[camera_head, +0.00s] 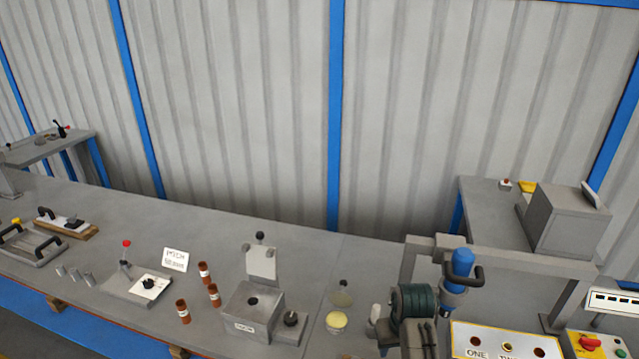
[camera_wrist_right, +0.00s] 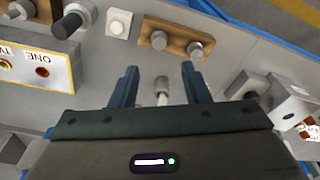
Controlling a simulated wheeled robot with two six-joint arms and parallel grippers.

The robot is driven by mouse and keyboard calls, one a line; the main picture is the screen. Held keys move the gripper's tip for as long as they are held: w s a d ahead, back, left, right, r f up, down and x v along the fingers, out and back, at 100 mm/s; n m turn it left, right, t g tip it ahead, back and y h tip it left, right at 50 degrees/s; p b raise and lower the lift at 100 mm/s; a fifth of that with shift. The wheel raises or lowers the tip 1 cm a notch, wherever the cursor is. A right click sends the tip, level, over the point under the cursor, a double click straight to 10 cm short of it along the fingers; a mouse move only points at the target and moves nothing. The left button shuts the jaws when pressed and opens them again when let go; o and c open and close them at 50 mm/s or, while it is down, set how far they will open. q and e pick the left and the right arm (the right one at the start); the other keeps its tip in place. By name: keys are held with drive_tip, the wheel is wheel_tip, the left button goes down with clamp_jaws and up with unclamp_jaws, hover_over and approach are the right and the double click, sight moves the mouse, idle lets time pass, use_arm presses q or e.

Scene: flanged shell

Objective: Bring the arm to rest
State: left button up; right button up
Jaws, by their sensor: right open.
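My right gripper (camera_head: 412,306) hangs over the bench at the lower right of the head view, with its dark green body just left of the ONE/TWO box. Its fingertips are hard to make out there. In the right wrist view the right gripper (camera_wrist_right: 160,78) is open, with its two dark fingers well apart. A small grey knob with a pale stem (camera_wrist_right: 161,88) shows between the fingers, farther down; nothing is visibly held. My left gripper is not in view.
The ONE/TWO box (camera_head: 506,343) and a red-yellow switch box (camera_head: 597,345) stand right of the gripper. A blue-topped handle (camera_head: 459,268) stands close behind. A grey block (camera_head: 252,312), red-brown cylinders (camera_head: 183,311) and a lever plate (camera_head: 137,287) are left.

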drive_tip(key=s+d+f, duration=0.2)
drive_tip(key=s+d, duration=0.2)
drive_tip(key=s, duration=0.3)
drive_tip(key=s+d+f, duration=0.3)
drive_tip(key=s, duration=0.4)
drive_tip(key=s+d+r+t+h, duration=0.1)
drive_tip(key=s+d+r+t, duration=0.2)
drive_tip(key=s, duration=1)
wheel_tip(320, 180, down, 34)
drive_tip(key=d+g+b, duration=0.2)
drive_tip(key=b, duration=0.4)
use_arm(q)
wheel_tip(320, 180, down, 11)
drive_tip(key=b, duration=0.4)
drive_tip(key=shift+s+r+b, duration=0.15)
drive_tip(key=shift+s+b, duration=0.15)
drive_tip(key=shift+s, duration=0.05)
use_arm(e)
drive_tip(key=s+d+f, duration=0.1)
drive_tip(key=s+f, duration=0.8)
drive_tip(key=f, duration=0.3)
drive_tip(key=s+f+g, duration=0.1)
drive_tip(key=s+f, duration=0.8)
drive_tip(key=f, duration=0.3)
drive_tip(key=shift+d+f+m, duration=0.2)
drive_tip(key=shift+d+m, duration=0.15)
drive_tip(key=shift+m, duration=0.05)
